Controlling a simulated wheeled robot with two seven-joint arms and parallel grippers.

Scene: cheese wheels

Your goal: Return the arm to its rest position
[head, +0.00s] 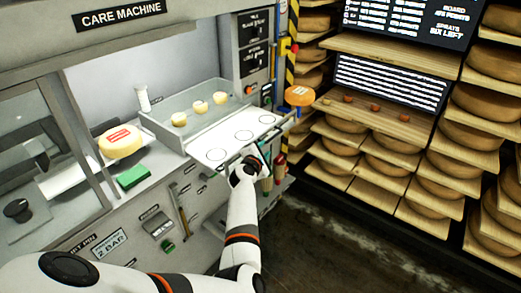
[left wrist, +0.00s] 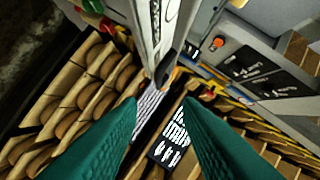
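My left arm (head: 243,215) reaches from the bottom left up to the front of the care machine in the head view. Its left gripper (head: 250,165) is by the front edge of a white tray board with ring marks (head: 216,156); the hand hides most of its fingers there. In the left wrist view the two green fingers (left wrist: 162,103) stand apart, with only distant shelves and a sign seen between them. A pale bar-like edge (left wrist: 150,35) lies just above the fingertips; I cannot tell whether they touch it. My right gripper is not in view.
Three small pale cheeses (head: 200,107) sit in the grey trough. An orange cheese (head: 299,95) is right of the tray. Shelves of cheese wheels (head: 466,139) fill the right; floor between is clear.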

